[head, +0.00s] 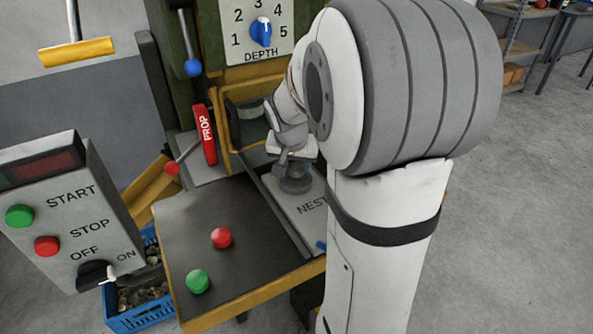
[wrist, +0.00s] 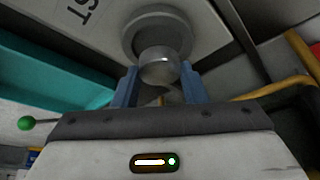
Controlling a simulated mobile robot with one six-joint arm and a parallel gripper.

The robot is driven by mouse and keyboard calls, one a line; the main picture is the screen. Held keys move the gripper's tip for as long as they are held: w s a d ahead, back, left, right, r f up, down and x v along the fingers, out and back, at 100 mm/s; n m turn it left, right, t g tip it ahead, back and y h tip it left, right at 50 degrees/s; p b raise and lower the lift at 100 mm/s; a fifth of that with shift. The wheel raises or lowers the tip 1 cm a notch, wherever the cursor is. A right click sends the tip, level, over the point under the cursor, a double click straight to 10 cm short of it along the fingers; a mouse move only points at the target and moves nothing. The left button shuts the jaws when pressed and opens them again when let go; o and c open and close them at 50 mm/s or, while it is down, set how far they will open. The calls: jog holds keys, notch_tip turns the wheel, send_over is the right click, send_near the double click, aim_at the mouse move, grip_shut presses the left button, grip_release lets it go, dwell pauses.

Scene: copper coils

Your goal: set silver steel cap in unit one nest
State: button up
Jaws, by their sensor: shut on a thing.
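My gripper (wrist: 158,82) is shut on the silver steel cap (wrist: 159,64), which shows as a smooth, shiny rounded piece between the blue fingers in the wrist view. Just beyond the cap is a round grey nest (wrist: 133,32) with a raised rim. The cap overlaps the nest in this view, and I cannot tell whether they touch. In the head view my gripper (head: 292,163) is right over the round nest (head: 295,184) on the plate lettered NEST (head: 310,209). The cap is not clearly visible there.
A red PROP bar (head: 206,135) and a lever with a red knob (head: 172,169) stand left of the nest. A control box (head: 70,215) and blue crate (head: 140,311) are at left.

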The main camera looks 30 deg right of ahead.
jog(key=shift+f, duration=0.75)
